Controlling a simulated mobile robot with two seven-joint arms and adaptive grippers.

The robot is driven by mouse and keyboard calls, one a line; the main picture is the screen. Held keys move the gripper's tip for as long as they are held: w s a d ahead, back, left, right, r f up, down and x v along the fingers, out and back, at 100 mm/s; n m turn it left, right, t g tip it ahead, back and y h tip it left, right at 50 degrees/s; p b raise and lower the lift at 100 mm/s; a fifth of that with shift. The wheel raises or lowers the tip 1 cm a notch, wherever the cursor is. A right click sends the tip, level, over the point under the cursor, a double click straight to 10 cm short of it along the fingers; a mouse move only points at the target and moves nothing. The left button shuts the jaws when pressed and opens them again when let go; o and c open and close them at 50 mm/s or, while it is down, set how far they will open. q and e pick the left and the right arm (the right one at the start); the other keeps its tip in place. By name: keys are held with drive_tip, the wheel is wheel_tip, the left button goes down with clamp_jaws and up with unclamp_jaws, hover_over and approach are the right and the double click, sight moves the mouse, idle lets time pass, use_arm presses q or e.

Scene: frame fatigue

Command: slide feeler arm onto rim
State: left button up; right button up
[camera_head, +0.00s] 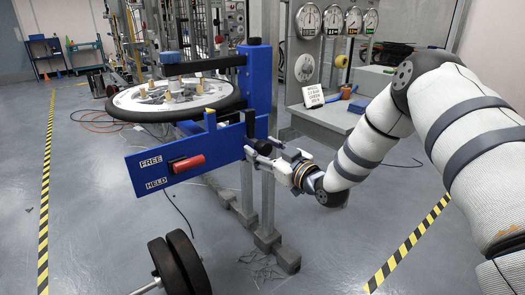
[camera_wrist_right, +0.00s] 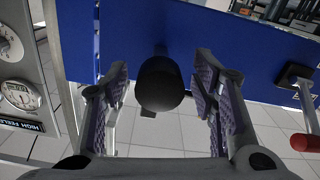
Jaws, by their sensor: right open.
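A wheel with a black rim (camera_head: 180,112) lies flat beside a blue stand (camera_head: 254,85). A blue panel (camera_head: 150,172) in front of it carries the labels FREE and HELD and a red-handled lever (camera_head: 187,163), which is nearer HELD. A black knob (camera_wrist_right: 160,82) sticks out from the blue face in the right wrist view. My right gripper (camera_head: 262,149) is open at the panel's right end, its fingers on either side of the knob with visible gaps. I cannot tell for certain which part is the feeler arm; a short blue piece (camera_head: 210,119) with a yellow tip stands near the rim. My left gripper is out of view.
A grey bench (camera_head: 335,118) with a white sign (camera_head: 314,95) and round dials (camera_head: 308,20) stands behind my right arm. Black weight discs (camera_head: 180,262) are on the floor in front. Grey posts (camera_head: 267,205) stand below the panel. Open floor lies left.

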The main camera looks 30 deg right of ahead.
sight(254, 140)
drive_tip(key=shift+r, duration=0.1)
clamp_jaws()
drive_tip(key=w, duration=0.1)
drive_tip(key=w+b, duration=0.1)
drive_tip(key=w, duration=0.2)
drive_tip(key=shift+a+f, duration=0.15)
drive_tip(key=shift+f, duration=0.15)
drive_tip(key=shift+w+r, duration=0.1)
drive_tip(key=shift+r, duration=0.1)
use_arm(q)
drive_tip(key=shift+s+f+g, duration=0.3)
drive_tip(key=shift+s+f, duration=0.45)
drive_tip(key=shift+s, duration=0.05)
use_arm(e)
drive_tip(key=shift+r, duration=0.15)
drive_tip(key=shift+c, duration=0.8)
unclamp_jaws()
drive_tip(key=shift+o, duration=0.8)
drive_tip(key=shift+w, duration=0.2)
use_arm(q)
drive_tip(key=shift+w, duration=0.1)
use_arm(e)
drive_tip(key=shift+s, duration=0.15)
